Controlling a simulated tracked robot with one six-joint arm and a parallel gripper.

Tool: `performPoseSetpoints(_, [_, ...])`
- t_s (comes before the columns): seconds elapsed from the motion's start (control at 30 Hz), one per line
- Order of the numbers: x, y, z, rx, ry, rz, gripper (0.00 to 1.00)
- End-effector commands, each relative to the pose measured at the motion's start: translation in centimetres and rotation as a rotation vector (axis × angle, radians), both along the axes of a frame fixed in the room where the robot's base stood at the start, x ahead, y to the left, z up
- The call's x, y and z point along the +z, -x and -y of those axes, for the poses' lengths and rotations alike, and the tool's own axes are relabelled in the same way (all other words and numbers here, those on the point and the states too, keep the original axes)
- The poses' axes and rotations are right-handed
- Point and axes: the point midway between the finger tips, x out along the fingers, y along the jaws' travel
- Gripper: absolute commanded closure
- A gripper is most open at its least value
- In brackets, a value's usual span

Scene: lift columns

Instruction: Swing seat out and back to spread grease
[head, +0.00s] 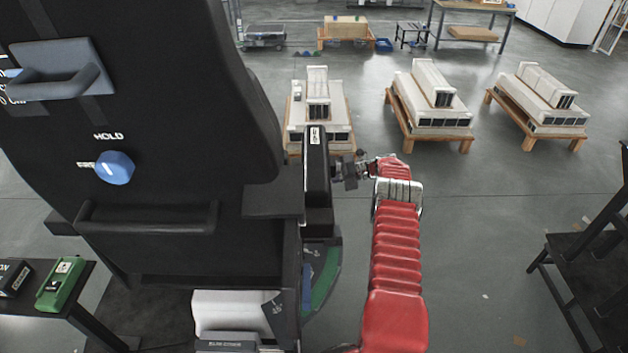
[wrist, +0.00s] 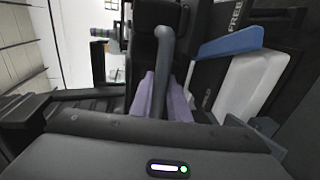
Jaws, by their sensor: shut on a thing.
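The black seat (head: 170,110) fills the left of the head view. It carries a blue HOLD knob (head: 116,168) and a black bar handle (head: 150,217). My gripper (head: 345,172) is at the seat's right side, by an upright black block (head: 317,165); its fingers are too small there to make out. In the wrist view, the purple pads of my gripper (wrist: 165,98) are shut on a grey handle (wrist: 164,45), which runs between them. A coloured arc with green and blue parts (head: 325,278) lies below the seat's right edge. No grease is visible.
A green device (head: 62,283) and a black box (head: 10,278) lie on a dark stand at lower left. A white unit (head: 235,310) is below the seat. A black stepped frame (head: 590,260) stands at right. Pallets of pale boxes (head: 430,100) stand behind.

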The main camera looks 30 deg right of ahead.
Motion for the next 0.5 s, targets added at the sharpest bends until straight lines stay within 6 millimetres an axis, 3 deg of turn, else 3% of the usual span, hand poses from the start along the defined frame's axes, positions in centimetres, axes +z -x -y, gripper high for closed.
performPoseSetpoints(0.1, [0.0, -0.43, 0.03, -0.01, 0.006, 0.004, 1.0])
performPoseSetpoints(0.13, [0.02, -0.43, 0.02, -0.01, 0.006, 0.004, 0.83])
performPoseSetpoints(0.3, [0.03, -0.3, 0.11, -0.01, 0.005, 0.003, 0.71])
performPoseSetpoints(0.5, [0.03, -0.18, 0.21, -0.009, 0.004, 0.003, 0.66])
